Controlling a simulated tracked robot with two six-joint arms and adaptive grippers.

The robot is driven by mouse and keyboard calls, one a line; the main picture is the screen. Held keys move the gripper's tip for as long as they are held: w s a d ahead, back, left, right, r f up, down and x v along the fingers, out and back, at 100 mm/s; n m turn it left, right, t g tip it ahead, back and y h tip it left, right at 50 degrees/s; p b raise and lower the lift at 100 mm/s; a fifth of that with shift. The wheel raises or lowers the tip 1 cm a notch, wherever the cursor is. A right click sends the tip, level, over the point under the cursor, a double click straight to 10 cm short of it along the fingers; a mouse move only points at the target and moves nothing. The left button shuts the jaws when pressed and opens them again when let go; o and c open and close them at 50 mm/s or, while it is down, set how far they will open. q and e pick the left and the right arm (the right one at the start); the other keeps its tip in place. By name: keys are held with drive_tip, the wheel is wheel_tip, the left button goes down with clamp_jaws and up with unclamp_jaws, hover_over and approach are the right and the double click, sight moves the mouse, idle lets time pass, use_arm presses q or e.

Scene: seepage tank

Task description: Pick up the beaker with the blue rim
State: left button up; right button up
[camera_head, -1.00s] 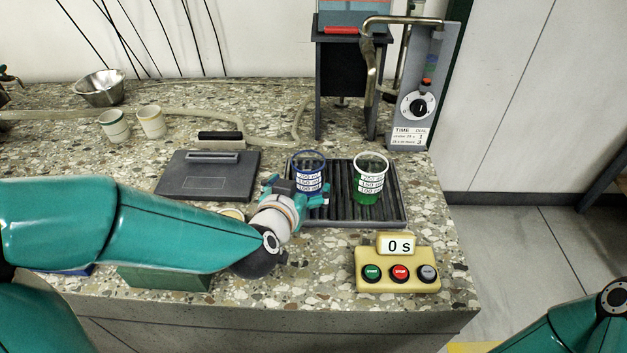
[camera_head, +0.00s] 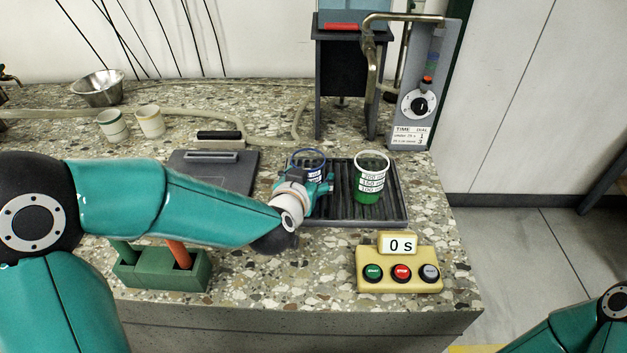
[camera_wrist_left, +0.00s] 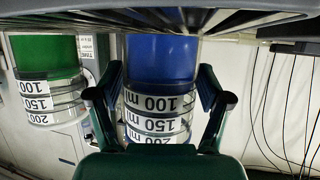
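The beaker with the blue rim (camera_head: 310,155) stands on the dark ribbed tray (camera_head: 385,215), partly hidden behind my left gripper (camera_head: 313,180). In the left wrist view, which is upside down, the beaker (camera_wrist_left: 162,65) has a blue lower part and white volume labels. The left gripper's fingers (camera_wrist_left: 162,90) are spread on either side of it, apparently with no firm contact. A similar beaker with a green lower part (camera_head: 369,180) stands to its right on the same tray; it also shows in the wrist view (camera_wrist_left: 45,65). My right gripper is out of view.
A yellow timer box (camera_head: 398,270) reading 0 s stands in front of the tray. A grey plate (camera_head: 205,178) lies left of it, and a green rack (camera_head: 150,270) sits near the front edge. A dark stand (camera_head: 342,90) and dial panel (camera_head: 420,100) rise behind.

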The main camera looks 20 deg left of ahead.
use_arm(q)
drive_tip(key=c, duration=0.8)
drive_tip(key=shift+c, duration=0.3)
drive_tip(key=shift+r, duration=0.2)
